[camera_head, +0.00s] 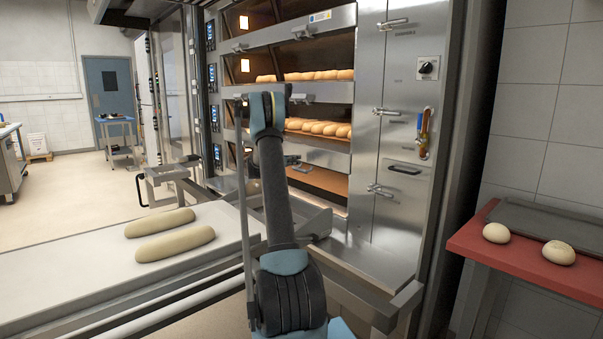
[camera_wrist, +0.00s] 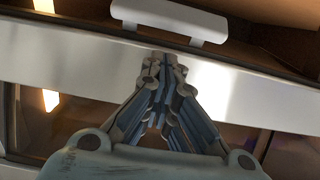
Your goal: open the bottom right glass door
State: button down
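The deck oven (camera_head: 402,150) has stacked glass-fronted decks with steel rails and handles. The lowest deck opening (camera_head: 322,181) shows a bare brown floor, and a handle (camera_head: 300,167) sits at its upper left, partly behind my arm. I cannot tell from here whether its glass is in place. My gripper (camera_wrist: 165,62) has its fingers drawn together at the tips, with nothing seen between them. In the wrist view it lies over a steel door rail (camera_wrist: 235,92), just below a pale bar handle (camera_wrist: 168,18); contact is unclear. In the head view my arm hides the gripper.
Loaves (camera_head: 318,127) lie inside the upper decks. A pale loading board (camera_head: 80,282) with two long dough pieces (camera_head: 175,243) stands at front left. A red table (camera_head: 520,262) with two dough balls is at right. Metal frame bars (camera_head: 385,305) cross low before the oven.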

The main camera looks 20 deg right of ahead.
jog(key=v, duration=0.5)
jog(key=shift+s+a+r, duration=0.15)
jog(key=shift+a+r, duration=0.15)
jog(key=shift+r, duration=0.15)
dwell(0.8)
jog(key=s+a+r+n+g+y, duration=0.1)
jog(key=s+a+n+y, duration=0.2)
jog(key=s, duration=0.8)
jog(key=s+a+r+n+y, duration=0.15)
jog(key=s+a, duration=0.25)
jog(key=s, duration=0.8)
jog(key=s+a+n+g+y, duration=0.1)
jog(key=s+a+n+y, duration=0.2)
jog(key=s, duration=0.8)
jog(key=s+a+f+n+y, duration=0.2)
jog(key=s+a+f, duration=0.4)
jog(key=s, duration=0.5)
jog(key=s+a+f+n+g+y, duration=0.1)
jog(key=s+a+f+n+y, duration=0.1)
jog(key=s+a+f, duration=0.4)
jog(key=s+a+f+n+y, duration=0.2)
jog(key=s+a+f+y, duration=0.2)
jog(key=s, duration=1.1)
jog(key=shift+s+a+f+n+g, duration=0.35)
jog(key=shift+a+f, duration=0.6)
jog(key=shift+a, duration=0.25)
